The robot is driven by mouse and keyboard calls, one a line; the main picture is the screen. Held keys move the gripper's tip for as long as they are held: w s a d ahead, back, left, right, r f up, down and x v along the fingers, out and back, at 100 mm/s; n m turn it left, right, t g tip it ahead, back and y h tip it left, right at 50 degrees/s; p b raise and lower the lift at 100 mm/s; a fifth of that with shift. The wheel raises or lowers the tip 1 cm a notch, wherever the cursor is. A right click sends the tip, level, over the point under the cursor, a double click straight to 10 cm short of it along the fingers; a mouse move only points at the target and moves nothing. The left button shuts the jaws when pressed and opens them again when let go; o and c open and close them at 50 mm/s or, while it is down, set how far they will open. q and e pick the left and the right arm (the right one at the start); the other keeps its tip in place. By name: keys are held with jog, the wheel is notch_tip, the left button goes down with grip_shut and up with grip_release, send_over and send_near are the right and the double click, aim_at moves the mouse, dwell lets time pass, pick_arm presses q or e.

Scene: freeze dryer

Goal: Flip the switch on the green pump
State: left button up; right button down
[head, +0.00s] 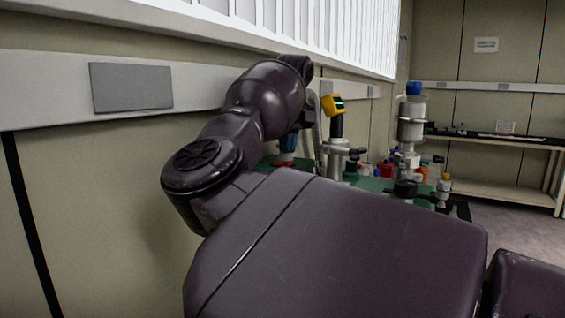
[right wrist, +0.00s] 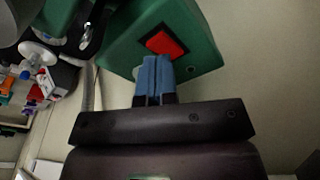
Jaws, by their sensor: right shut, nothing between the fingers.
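The green pump (right wrist: 192,20) fills the top of the right wrist view, with a red rocker switch (right wrist: 165,43) on its face. My right gripper (right wrist: 156,62) is shut, its blue fingers together and empty. Its fingertips are just below the switch in that view, overlapping the pump's face; I cannot tell whether they touch. In the head view my dark arm hides most of the pump, and the right gripper's blue fingers (head: 287,142) show only as a small patch behind it. The switch's tilt is unclear. My left gripper is not in view.
A yellow gauge (head: 333,104) on metal fittings and a tall glass-and-metal column (head: 410,125) with a blue cap stand right of the arm. Small bottles stand among them. A hose (right wrist: 88,88) runs beside the pump. A wall is close on the left; a shelf bench (head: 500,145) stands far right.

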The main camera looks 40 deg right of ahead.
jog(key=shift+f+b, duration=0.3)
jog(key=shift+f, duration=0.9)
dwell(1.1)
jog(key=shift+r, duration=0.1)
jog(key=shift+r+p, duration=0.45)
jog(key=shift+r, duration=3)
